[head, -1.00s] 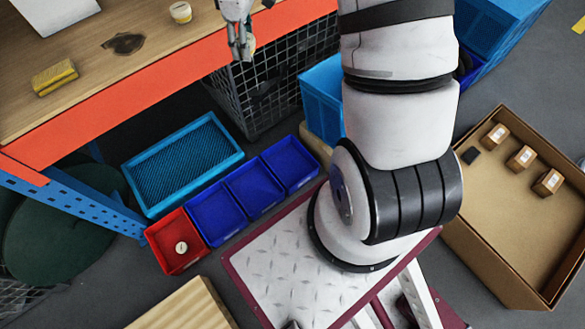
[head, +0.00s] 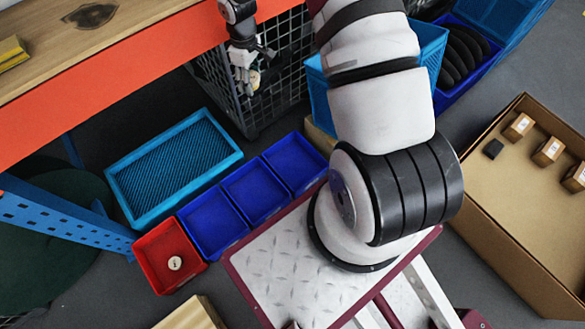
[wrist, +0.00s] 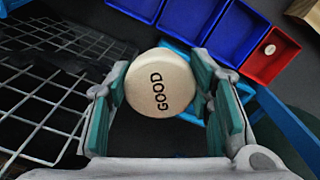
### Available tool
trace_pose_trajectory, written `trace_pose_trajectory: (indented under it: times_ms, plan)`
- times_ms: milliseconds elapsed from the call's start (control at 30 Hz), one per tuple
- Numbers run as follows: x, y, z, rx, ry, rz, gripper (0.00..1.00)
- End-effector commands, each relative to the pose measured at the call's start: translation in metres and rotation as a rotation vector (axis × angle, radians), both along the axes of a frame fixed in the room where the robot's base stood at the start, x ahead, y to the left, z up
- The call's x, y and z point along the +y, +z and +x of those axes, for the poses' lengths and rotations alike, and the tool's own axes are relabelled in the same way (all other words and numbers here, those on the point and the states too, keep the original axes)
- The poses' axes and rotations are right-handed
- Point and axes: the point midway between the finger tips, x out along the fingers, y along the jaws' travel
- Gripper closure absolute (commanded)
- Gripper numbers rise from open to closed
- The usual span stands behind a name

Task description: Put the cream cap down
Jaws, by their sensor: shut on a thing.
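A cream cap (wrist: 161,83) lettered GOOD is between the teal finger pads of my gripper (wrist: 165,110) in the wrist view. My gripper (head: 246,82) is shut on it. In the head view the held cap (head: 254,78) shows small and partly hidden by the fingers, in front of the bench edge and over the wire cage. Another pale cap (head: 175,263) lies in the red bin (head: 150,280). That cap (wrist: 270,48) and the red bin (wrist: 284,68) also show at the upper right of the wrist view.
Several blue bins (head: 213,212) adjoin the red bin. A light-blue crate (head: 226,164) lies behind them. The orange-edged bench (head: 120,85) and wire cage (head: 236,105) stand close to my gripper. A cardboard box (head: 500,225) with small brown blocks is at the right.

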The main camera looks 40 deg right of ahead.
Motion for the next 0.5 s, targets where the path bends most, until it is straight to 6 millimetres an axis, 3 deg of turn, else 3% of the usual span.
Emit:
trace_pose_trajectory:
  times_ms: [33,500]
  plan:
    - [-0.006,-0.026,0.005,0.002,0.022,0.000,0.72]
    - [-0.054,-0.183,0.012,0.004,0.300,-0.007,0.72]
